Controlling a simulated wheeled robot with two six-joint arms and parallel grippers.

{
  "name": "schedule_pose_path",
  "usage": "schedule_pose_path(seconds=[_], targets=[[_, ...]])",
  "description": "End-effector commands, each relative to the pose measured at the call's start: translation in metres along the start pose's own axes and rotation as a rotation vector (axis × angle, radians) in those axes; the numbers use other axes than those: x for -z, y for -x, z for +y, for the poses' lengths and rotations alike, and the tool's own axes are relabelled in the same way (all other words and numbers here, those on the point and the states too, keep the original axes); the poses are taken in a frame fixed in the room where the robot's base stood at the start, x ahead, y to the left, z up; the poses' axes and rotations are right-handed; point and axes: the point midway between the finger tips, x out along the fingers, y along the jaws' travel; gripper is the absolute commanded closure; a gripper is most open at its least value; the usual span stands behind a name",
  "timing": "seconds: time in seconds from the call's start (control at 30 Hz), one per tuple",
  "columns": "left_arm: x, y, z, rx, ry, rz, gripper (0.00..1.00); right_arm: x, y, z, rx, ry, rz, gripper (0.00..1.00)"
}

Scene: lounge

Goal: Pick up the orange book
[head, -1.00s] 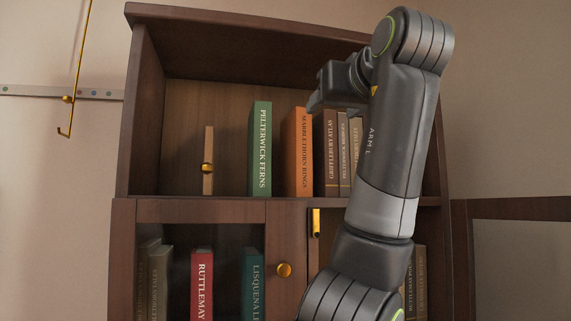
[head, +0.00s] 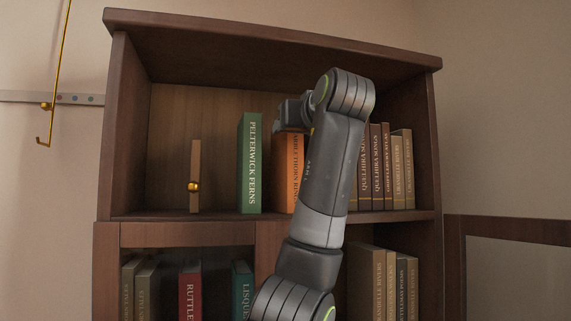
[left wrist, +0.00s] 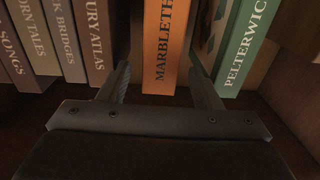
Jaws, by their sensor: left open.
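The orange book (head: 291,172) stands upright on the upper shelf, partly covered by my left arm. In the left wrist view the orange book (left wrist: 165,45) is in the middle, spine facing me. My left gripper (left wrist: 160,84) is open, with one finger on each side of the book's spine; I cannot tell whether they touch it. In the head view the left gripper (head: 292,115) is at the top of the orange book, its fingertips largely hidden. My right gripper is not in view.
The green book (head: 250,163) stands beside the orange one, with a small gap. Several brown books (head: 385,170) fill the shelf to the right. A wooden bookend with a brass knob (head: 194,180) stands left. The bookcase's upper board (head: 270,32) overhangs the shelf.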

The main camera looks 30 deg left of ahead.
Motion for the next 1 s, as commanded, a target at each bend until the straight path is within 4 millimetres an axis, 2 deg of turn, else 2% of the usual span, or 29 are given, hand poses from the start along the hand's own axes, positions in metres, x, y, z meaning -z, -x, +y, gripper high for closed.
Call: schedule_pose_path(seconds=[0.33,0.6,1.0], targets=[[0.003,-0.049,-0.001,0.003,-0.002,-0.002,0.42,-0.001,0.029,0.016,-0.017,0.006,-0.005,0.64],[-0.001,-0.055,0.0,0.0,0.0,-0.001,0.42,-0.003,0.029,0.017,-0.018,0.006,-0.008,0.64],[-0.001,-0.054,0.0,0.0,-0.001,-0.001,0.93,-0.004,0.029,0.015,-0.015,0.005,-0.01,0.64]])
